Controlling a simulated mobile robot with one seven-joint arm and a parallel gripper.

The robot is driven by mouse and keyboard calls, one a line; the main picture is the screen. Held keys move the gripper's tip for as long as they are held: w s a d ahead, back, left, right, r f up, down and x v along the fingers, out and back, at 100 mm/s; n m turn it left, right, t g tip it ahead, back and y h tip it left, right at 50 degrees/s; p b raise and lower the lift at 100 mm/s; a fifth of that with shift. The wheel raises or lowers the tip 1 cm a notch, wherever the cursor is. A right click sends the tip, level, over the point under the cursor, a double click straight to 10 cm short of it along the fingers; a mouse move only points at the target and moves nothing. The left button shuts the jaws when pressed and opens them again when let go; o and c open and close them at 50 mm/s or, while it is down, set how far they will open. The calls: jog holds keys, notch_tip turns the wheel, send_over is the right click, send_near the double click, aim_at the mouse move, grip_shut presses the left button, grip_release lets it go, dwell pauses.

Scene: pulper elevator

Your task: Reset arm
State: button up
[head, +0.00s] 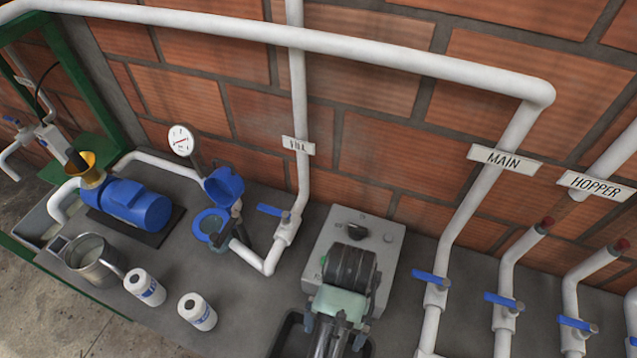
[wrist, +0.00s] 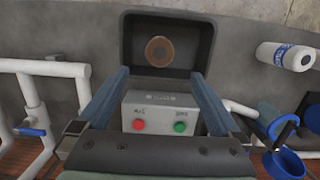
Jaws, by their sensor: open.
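My gripper (head: 334,333) is at the bottom centre of the head view, in front of a grey control box (head: 388,262). In the wrist view my gripper (wrist: 160,75) has its two fingers wide apart with nothing held between them. A grey box face (wrist: 160,103) with a red button (wrist: 138,124) and a green button (wrist: 180,127) shows between the fingers. Past the fingertips is a black tray (wrist: 128,50) with a round brown thing (wrist: 159,51) in it. My arm hides part of the control box in the head view.
White pipes with blue-handled valves (head: 430,278) stand to the right. A fill pipe (head: 299,165) and an open blue-lidded fitting (head: 212,228) stand left of the box. A blue pump (head: 137,204), a metal jug (head: 92,262) and two white bottles (head: 144,287) (head: 197,312) are further left.

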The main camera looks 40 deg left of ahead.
jog(key=shift+r, duration=0.55)
jog(key=shift+w, duration=0.1)
jog(key=w+r+t+y+b, duration=0.2)
jog(key=w+r+t, duration=0.45)
jog(key=w, duration=0.65)
jog(key=w+d+r+m+t+b, duration=0.1)
jog(key=w+r+t+b, duration=0.1)
jog(key=w+r+t, duration=0.45)
jog(key=w+d+r+t+b, duration=0.1)
jog(key=w+r, duration=0.2)
jog(key=r, duration=0.7)
jog(key=s+d+r+m+t+b, duration=0.15)
jog(key=r+t, duration=0.25)
jog(key=r, duration=0.5)
jog(key=d+r+t+b, duration=0.1)
jog(key=d+r+t, duration=0.15)
jog(key=r, duration=0.75)
jog(key=s+d+r+t+h+b, duration=0.1)
jog(key=s+d+r+t, duration=0.3)
jog(key=s+r+t, duration=0.4)
jog(key=s+r+b, duration=0.1)
jog(key=s+r, duration=0.3)
jog(key=r, duration=0.3)
jog(key=shift+r+m+t+h, duration=0.25)
jog(key=shift+m+t+h, duration=0.05)
jog(key=shift+m+t, duration=0.05)
